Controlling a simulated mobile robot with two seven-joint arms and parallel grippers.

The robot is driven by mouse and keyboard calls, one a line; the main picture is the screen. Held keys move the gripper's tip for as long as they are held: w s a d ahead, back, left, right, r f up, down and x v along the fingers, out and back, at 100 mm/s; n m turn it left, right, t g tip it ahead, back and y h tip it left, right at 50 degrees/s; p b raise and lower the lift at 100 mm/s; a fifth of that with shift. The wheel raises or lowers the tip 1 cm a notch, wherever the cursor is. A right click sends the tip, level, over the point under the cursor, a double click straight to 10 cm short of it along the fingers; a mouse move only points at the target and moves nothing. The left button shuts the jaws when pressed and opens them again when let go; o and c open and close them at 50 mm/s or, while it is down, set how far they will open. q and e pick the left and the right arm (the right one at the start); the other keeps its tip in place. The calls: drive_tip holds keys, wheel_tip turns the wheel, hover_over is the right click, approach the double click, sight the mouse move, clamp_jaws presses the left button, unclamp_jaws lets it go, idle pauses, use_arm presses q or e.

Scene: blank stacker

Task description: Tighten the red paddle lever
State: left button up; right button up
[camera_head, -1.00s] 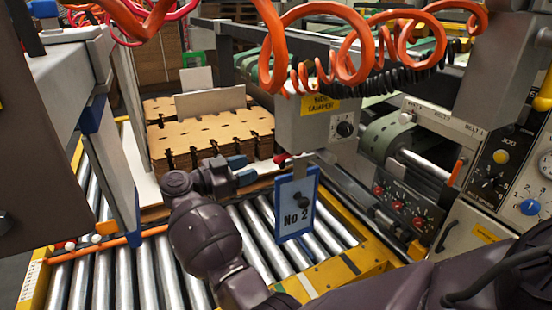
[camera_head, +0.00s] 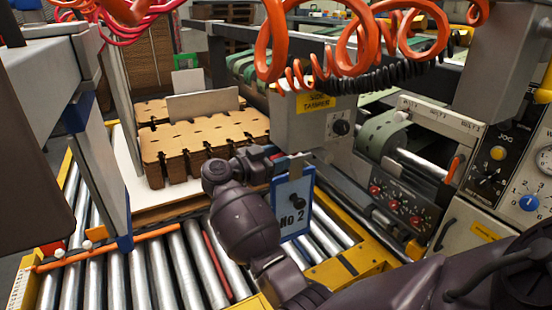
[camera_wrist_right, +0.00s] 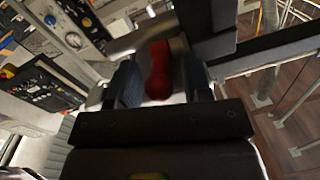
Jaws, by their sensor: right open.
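The red paddle lever (camera_wrist_right: 158,78) shows in the right wrist view as a rounded, slightly blurred red handle between the two dark fingers of my right gripper (camera_wrist_right: 160,88). Gaps show between the lever and the fingers, so the gripper is open around it. In the head view only a small red bit of the lever (camera_head: 278,156) shows beside the right gripper (camera_head: 279,164), just below the grey control box. The right hand hides most of it. My left gripper is not in view.
A blue-framed "No 2" plate (camera_head: 293,205) hangs directly below the right gripper. The grey box (camera_head: 312,125) with a black knob is just above. Metal rollers (camera_head: 180,270) run below, a cardboard stack (camera_head: 205,140) stands behind, and orange coiled hoses (camera_head: 345,50) hang overhead.

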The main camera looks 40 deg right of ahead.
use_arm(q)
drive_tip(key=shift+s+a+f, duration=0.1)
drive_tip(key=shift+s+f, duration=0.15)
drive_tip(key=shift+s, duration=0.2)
use_arm(e)
clamp_jaws()
